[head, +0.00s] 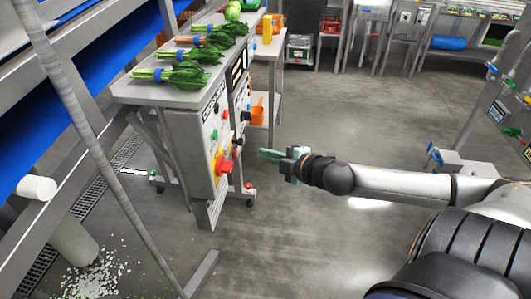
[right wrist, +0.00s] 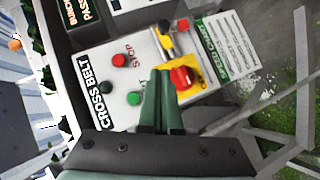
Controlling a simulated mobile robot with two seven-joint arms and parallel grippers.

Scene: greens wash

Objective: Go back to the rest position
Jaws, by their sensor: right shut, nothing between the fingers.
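My right gripper (head: 268,155) reaches in from the right in the head view, in the open space right of the control panel. Its green fingers are together with nothing between them; they also show in the right wrist view (right wrist: 161,100). The fingers point at the control panel (right wrist: 112,80) marked CROSS BELT. A red knob on a yellow plate (right wrist: 184,77) lies just right of the fingertips in that view. In the head view the red knob (head: 223,165) is left of the fingertips, with a gap between. My left gripper is not in view.
Bunches of leafy greens (head: 187,76) lie on the steel table top (head: 150,93) above the panel. An orange scoop-like item (head: 257,112) hangs at a side table behind. White bits (head: 95,278) litter the floor at lower left. The floor (head: 300,240) below my right arm is clear.

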